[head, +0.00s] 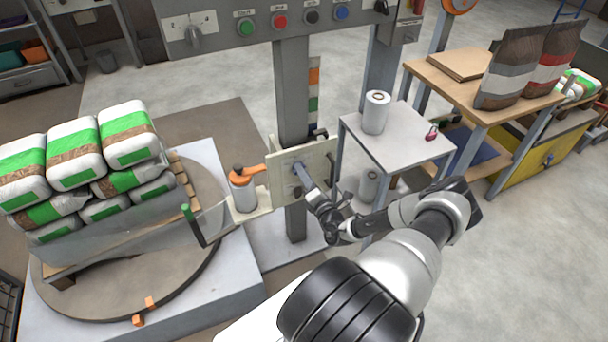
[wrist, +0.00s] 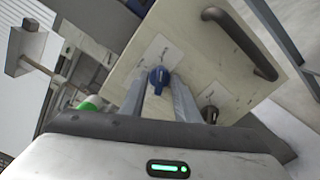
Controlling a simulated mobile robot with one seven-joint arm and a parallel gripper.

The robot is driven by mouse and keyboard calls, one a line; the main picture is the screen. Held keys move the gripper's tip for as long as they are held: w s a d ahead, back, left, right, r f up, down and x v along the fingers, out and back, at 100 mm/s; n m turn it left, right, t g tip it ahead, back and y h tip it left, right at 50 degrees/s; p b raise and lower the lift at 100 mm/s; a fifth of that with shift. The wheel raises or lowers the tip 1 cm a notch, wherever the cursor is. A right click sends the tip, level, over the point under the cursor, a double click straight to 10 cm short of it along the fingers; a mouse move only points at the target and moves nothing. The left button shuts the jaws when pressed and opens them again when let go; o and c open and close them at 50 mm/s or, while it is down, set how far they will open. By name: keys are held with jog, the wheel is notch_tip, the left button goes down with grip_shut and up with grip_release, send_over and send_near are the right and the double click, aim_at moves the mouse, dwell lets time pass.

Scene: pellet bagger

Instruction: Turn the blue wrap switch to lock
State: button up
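The blue wrap switch (wrist: 157,76) is a small dark-blue knob on a cream panel (wrist: 120,75), with a pale paper label behind it. Small marks on the label are too blurred to read. In the head view the switch (head: 297,167) sits on the panel (head: 285,153) fixed to the grey post. My gripper (wrist: 160,86) reaches it from the front. The two grey fingers lie close on either side of the knob with a narrow gap about the knob's width, so they look shut on it.
A second dark knob (wrist: 209,113) and a black handle (wrist: 240,43) are near my right finger. An orange-topped cylinder (head: 244,190) stands left of the panel. White-green bags (head: 74,153) are stacked on the turntable at left. A small table (head: 398,140) stands at right.

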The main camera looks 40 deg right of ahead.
jog(key=p+v, duration=0.2)
jog(key=v, duration=1.5)
jog(key=shift+s+a+p, duration=0.15)
jog(key=shift+s+p, duration=0.05)
jog(key=shift+p, duration=0.1)
